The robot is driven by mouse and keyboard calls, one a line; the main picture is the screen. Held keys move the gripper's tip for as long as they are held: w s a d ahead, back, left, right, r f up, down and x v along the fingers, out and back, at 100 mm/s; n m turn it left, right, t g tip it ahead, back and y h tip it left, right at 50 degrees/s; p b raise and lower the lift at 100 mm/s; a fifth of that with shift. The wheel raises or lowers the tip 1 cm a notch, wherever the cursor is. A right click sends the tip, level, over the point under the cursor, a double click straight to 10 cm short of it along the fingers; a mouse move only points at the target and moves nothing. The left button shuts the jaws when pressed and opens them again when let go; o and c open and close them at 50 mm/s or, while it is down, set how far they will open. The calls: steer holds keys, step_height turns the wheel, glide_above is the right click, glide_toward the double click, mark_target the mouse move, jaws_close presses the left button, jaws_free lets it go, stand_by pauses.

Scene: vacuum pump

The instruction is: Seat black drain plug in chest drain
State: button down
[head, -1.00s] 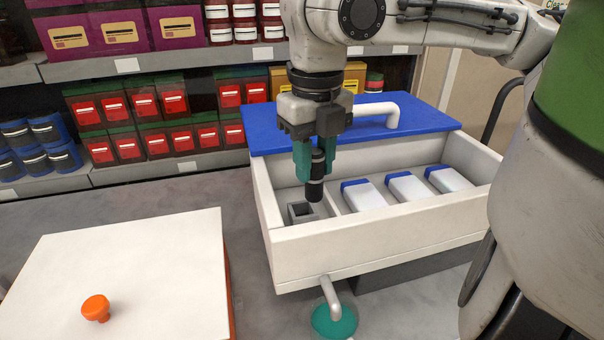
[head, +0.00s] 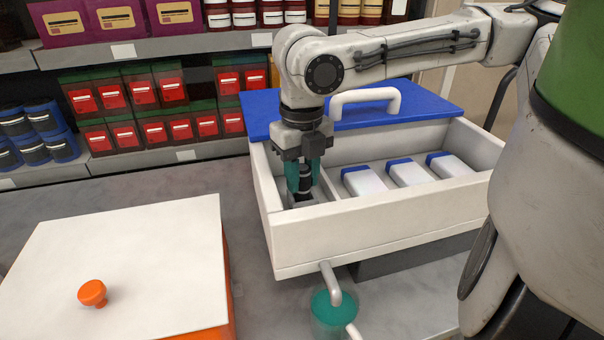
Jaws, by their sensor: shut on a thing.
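The black drain plug (head: 304,184) is upright between the teal fingers of my gripper (head: 305,180), in the left compartment of the white chest (head: 370,229). My gripper is shut on the plug. The plug's lower end is at the grey square drain socket (head: 302,205) on the compartment floor. The fingers and plug cover part of the socket, so I cannot tell how deep the plug sits in it.
Several white blocks with blue ends (head: 411,172) lie in the chest's right compartment. The blue lid (head: 420,108) with a white handle is at the back. A spout (head: 331,282) hangs over a teal cup (head: 328,314).

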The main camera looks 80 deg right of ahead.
steer(key=shift+f, duration=0.2)
steer(key=c, duration=0.8)
jaws_free()
step_height(320, 180, up, 12)
steer(key=shift+r+p, duration=0.25)
steer(key=shift+p, duration=0.45)
steer(key=shift+s, duration=0.1)
